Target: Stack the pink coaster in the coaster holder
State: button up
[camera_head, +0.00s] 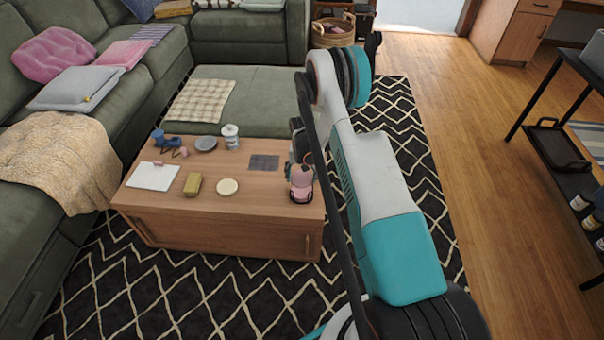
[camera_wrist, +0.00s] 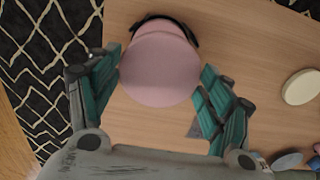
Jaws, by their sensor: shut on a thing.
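A round pink coaster (camera_wrist: 158,75) fills the space between the fingers of my gripper (camera_wrist: 161,78) in the wrist view, and the fingers are shut on its sides. Just beyond it is the black coaster holder (camera_wrist: 192,35), with pink showing inside its curved rim. The held coaster covers part of the holder, so I cannot tell whether they touch. In the head view the holder (camera_head: 301,199) stands at the right end of the wooden coffee table, with the pink coaster (camera_head: 300,173) at or above it. My arm partly hides the gripper there.
On the coffee table (camera_head: 160,205) are a cream disc (camera_head: 228,187), a yellowish block (camera_head: 193,184), a white sheet (camera_head: 153,176), a grey dish (camera_head: 206,143), a white canister (camera_head: 230,137) and a dark square (camera_head: 264,162). A green sofa (camera_head: 150,75) borders the left and back.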

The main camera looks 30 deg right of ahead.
aim_at(302, 190)
jog(key=shift+f+b, duration=0.3)
jog(key=shift+f, duration=2.8)
jog(key=o, duration=1.2)
notch_tip(302, 190, up, 12)
